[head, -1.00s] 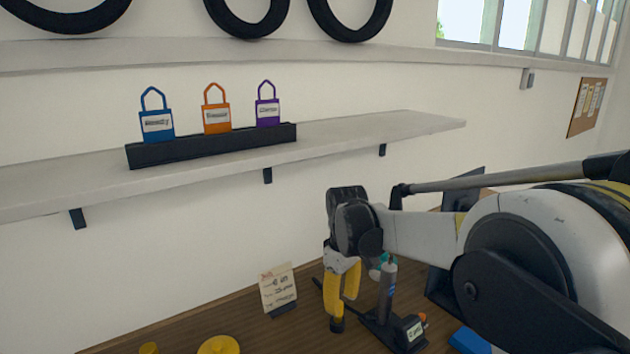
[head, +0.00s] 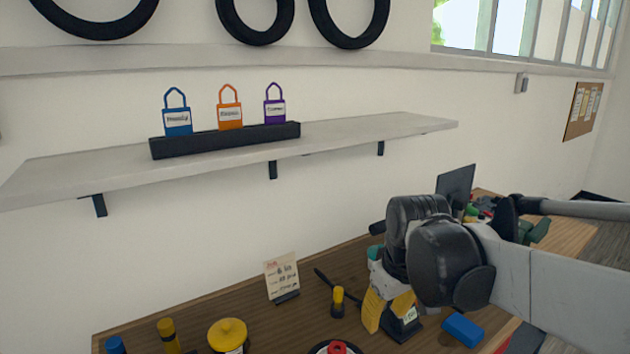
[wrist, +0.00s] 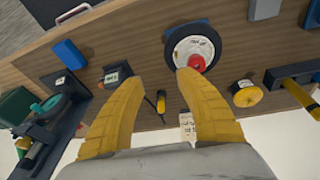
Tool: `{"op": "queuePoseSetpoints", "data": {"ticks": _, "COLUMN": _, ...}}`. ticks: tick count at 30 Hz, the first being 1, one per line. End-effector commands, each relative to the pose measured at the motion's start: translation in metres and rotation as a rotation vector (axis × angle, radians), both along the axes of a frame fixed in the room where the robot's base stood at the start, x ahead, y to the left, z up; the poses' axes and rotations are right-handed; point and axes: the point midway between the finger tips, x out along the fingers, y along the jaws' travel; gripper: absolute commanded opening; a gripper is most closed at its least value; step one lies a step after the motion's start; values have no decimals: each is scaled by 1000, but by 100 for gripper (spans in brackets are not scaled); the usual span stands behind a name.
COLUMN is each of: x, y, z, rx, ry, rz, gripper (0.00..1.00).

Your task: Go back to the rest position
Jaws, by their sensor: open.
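My gripper (head: 388,310) hangs over the wooden workbench (head: 250,275) in the head view, partly hidden behind my own arm. In the wrist view its two yellow fingers (wrist: 158,92) are spread wide apart with nothing held between them. A small wheel with a red centre (wrist: 196,48) lies on the bench beyond the right fingertip in the wrist view. A yellow-handled screwdriver (wrist: 160,102) shows between the fingers, on the bench. The wheel's red centre also shows at the bottom edge of the head view (head: 337,347).
A blue block (head: 463,329), a card on a stand (head: 282,277) and a yellow-lidded pot (head: 228,335) stand on the bench. Above it, a wall shelf (head: 370,130) bears a dark holder with blue, orange and purple tags. A dark panel (head: 456,190) stands at the bench's right.

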Motion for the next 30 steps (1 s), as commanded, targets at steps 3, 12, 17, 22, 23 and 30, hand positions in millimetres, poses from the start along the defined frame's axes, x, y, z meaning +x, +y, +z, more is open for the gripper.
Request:
{"op": "queuePoseSetpoints", "data": {"ticks": 3, "x": -46, "y": -20, "z": 4, "rx": 38, "ry": -89, "rz": -122, "gripper": 42}}
{"op": "queuePoseSetpoints", "data": {"ticks": 12, "x": -126, "y": -50, "z": -18, "rx": 140, "ry": -284, "rz": -373, "gripper": 42}}
{"op": "queuePoseSetpoints", "data": {"ticks": 17, "x": -141, "y": -55, "z": -27, "rx": 169, "ry": -330, "rz": -428, "gripper": 42}}
{"op": "queuePoseSetpoints", "data": {"ticks": 22, "x": -142, "y": -56, "z": -29, "rx": 173, "ry": -335, "rz": -437, "gripper": 42}}
{"op": "queuePoseSetpoints", "data": {"ticks": 23, "x": -142, "y": -56, "z": -29, "rx": 173, "ry": -335, "rz": -437, "gripper": 42}}
{"op": "queuePoseSetpoints", "data": {"ticks": 30, "x": -142, "y": -56, "z": -29, "rx": 173, "ry": -335, "rz": -437, "gripper": 42}}
